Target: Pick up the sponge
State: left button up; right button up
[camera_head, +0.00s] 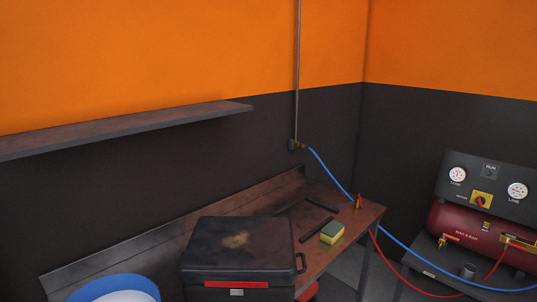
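The sponge (332,232) is a small block with a dark green top and yellow sides. It lies on the right part of the brown workbench (312,258), to the right of a black toolbox. Nothing covers it in the head view. Neither of my grippers shows in this view.
The black toolbox (215,262) with a red latch strip stands left of the sponge. Dark bars (318,205) lie behind it. Blue (400,243) and red (412,287) hoses run near a red compressor (470,228). A shelf (120,128) juts from the wall. A blue-rimmed round object (92,289) is at lower left.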

aim_at(331, 233)
jog(key=j+u, duration=0.15)
jog(key=u, duration=0.35)
jog(key=j+u, duration=0.15)
jog(key=u, duration=0.35)
jog(key=z, duration=1.1)
jog(key=i+l+u, duration=0.1)
jog(key=u, duration=0.5)
jog(key=i+l+u, duration=0.1)
jog(key=l+u, duration=0.2)
jog(key=l, duration=0.2)
jog(key=l+u, duration=0.5)
jog(key=l, duration=1.05)
